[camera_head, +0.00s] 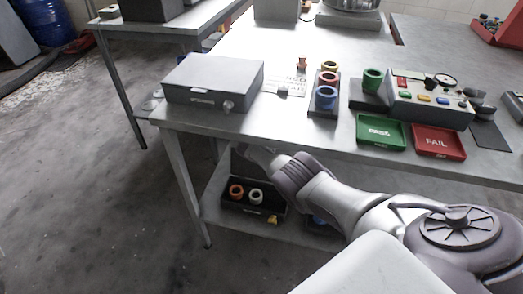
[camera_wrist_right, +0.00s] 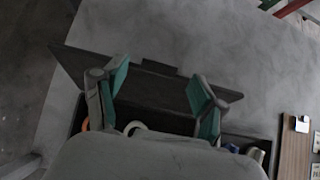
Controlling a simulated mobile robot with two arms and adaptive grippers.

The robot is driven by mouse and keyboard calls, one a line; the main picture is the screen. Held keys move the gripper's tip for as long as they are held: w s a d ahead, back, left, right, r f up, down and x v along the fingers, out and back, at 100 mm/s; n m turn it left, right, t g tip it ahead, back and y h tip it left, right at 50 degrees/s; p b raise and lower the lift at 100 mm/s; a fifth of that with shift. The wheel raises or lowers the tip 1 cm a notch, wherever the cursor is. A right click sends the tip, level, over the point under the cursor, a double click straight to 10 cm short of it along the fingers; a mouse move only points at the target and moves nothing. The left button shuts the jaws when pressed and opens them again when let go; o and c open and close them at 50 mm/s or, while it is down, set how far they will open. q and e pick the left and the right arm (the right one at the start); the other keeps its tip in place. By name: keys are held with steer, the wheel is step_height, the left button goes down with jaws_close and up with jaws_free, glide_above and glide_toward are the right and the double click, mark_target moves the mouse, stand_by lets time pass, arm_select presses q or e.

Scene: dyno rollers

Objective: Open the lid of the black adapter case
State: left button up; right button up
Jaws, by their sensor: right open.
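The black adapter case (camera_head: 231,205) sits on the lower shelf, with orange and white rings and a yellow piece visible inside. In the right wrist view its dark lid (camera_wrist_right: 150,85) is a flat panel with a small tab on its far edge, standing away from the box, so the case is open. How far back the lid leans I cannot tell. My right gripper (camera_wrist_right: 158,80) is open and empty, its teal-padded fingers spread in front of the lid. Contact with the lid is unclear. In the head view the table top hides this gripper. My left gripper is not in view.
The table top (camera_head: 290,125) overhangs the shelf (camera_head: 215,190), close above my right arm. A grey case (camera_head: 212,83) stands at its left corner. Ring holders (camera_head: 325,95), a green tray (camera_head: 381,132) and a red tray (camera_head: 438,141) stand farther right. The floor at left is clear.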

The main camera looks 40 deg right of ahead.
steer(key=shift+a, duration=0.15)
steer(key=v, duration=0.7)
steer(key=shift+r, duration=0.2)
steer(key=shift+s, duration=0.1)
steer(key=shift+c, duration=0.2)
